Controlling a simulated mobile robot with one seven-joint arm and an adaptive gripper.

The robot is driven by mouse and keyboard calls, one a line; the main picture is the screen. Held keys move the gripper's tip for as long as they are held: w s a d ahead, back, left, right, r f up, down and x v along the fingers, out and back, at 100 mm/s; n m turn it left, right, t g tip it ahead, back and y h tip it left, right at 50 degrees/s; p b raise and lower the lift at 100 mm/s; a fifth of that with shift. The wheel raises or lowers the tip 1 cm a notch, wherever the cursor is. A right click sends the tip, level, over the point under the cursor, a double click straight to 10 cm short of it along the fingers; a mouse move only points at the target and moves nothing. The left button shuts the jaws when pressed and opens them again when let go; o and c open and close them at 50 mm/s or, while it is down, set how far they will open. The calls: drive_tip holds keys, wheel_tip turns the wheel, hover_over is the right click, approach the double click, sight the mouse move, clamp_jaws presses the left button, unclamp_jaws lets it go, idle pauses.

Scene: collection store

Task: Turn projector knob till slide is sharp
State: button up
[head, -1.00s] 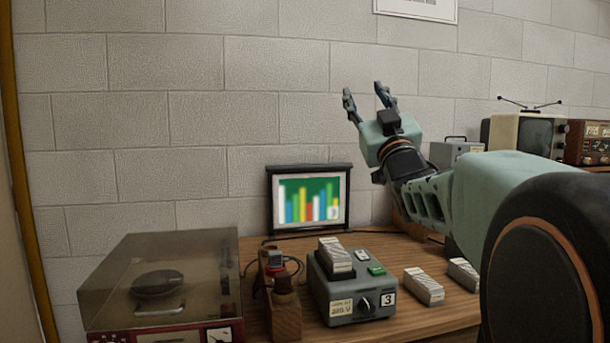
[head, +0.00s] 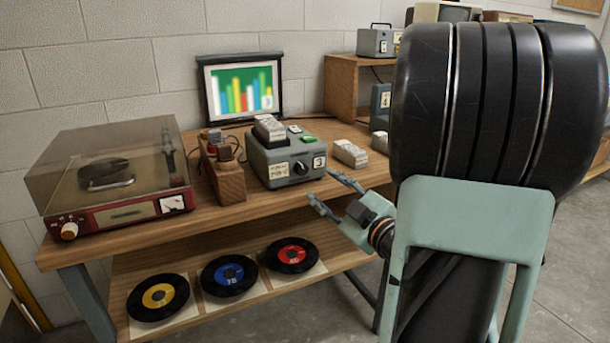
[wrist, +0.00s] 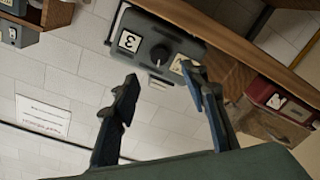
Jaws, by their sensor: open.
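The slide projector (head: 285,153) is a grey box on the wooden desk, marked 3, with a dark knob (head: 301,168) on its front. The wrist view shows the knob (wrist: 159,53) with a pale pointer line. The small screen (head: 241,88) behind it shows a coloured bar picture with soft, blurred edges. My gripper (head: 327,192) is open and empty, in front of and to the right of the projector, apart from the knob. In the wrist view the knob lies beyond and between my two fingers (wrist: 162,78).
A record player (head: 115,180) with a clear lid stands left on the desk. A wooden block with small items (head: 226,182) sits left of the projector, pale slide boxes (head: 350,153) to its right. Several records (head: 228,275) lie on the lower shelf.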

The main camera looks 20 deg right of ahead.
sight(303, 170)
drive_tip(key=w, duration=0.5)
drive_tip(key=w+a+b, duration=0.1)
drive_tip(key=w, duration=0.2)
drive_tip(key=shift+w, duration=0.35)
